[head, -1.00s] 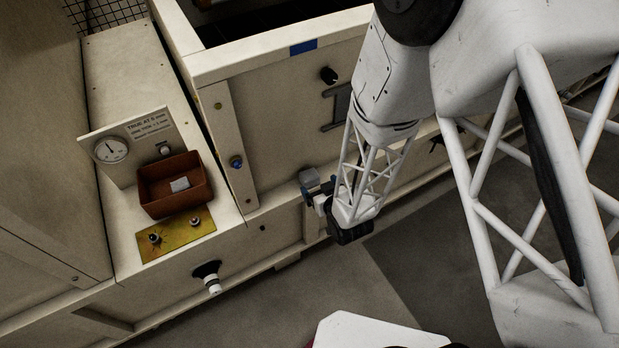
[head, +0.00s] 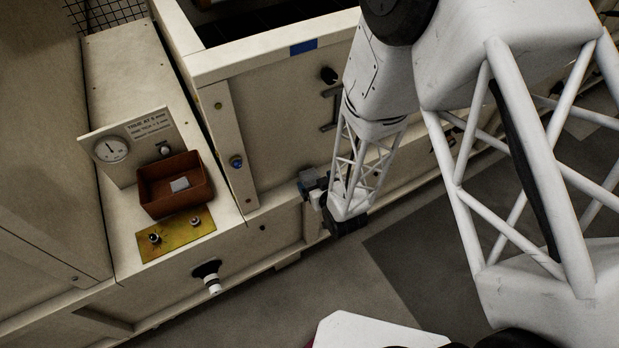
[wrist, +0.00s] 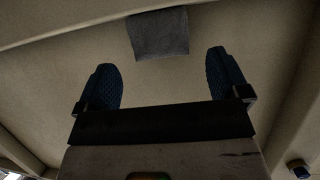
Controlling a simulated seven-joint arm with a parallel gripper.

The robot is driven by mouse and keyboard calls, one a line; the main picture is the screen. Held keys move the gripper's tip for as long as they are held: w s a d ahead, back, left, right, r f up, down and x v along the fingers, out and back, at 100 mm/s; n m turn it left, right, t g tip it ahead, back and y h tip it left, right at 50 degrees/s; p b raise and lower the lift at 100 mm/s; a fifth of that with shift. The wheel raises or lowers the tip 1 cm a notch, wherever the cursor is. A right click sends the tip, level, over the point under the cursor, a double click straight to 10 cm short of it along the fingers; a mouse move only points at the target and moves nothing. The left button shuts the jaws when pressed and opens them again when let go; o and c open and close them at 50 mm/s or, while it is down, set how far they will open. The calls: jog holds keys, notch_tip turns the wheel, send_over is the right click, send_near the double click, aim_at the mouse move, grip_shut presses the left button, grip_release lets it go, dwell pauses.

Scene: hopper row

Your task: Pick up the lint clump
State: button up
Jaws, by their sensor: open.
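A dark grey, felt-like block, which looks like the lint clump (wrist: 160,34), shows at the top of the wrist view against a beige surface. It lies ahead of my gripper (wrist: 163,68), between the lines of its two blue-padded fingers and apart from them. The fingers are wide open with nothing between them. In the head view my gripper (head: 316,192) is at the front of the beige housing, low on its panel. A small grey block there is partly covered by the gripper, and I cannot tell exactly where they meet.
A rust-red tray (head: 174,207) with a pale grey piece inside stands on the left ledge. Behind it are a dial gauge (head: 110,149) and a sign; before it is a yellow plate (head: 177,239). A black-and-white knob (head: 211,280) juts from the front. Floor right of the housing is clear.

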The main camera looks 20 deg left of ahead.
aim_at(313, 179)
jog(key=shift+f+x, duration=0.2)
jog(key=shift+x, duration=2.25)
jog(key=shift+s+a, duration=0.1)
jog(key=c, duration=1)
jog(key=shift+r, duration=0.1)
jog(key=shift+r, duration=1.45)
jog(key=shift+s+r, duration=0.2)
jog(key=shift+r, duration=0.1)
jog(key=s+d, duration=0.3)
jog(key=s, duration=0.1)
jog(key=s+d+r, duration=0.1)
jog(key=s+d, duration=0.1)
jog(key=s, duration=0.2)
jog(key=s+d, duration=0.3)
jog(key=s, duration=0.2)
jog(key=shift+d+r, duration=0.15)
jog(key=shift+d, duration=0.15)
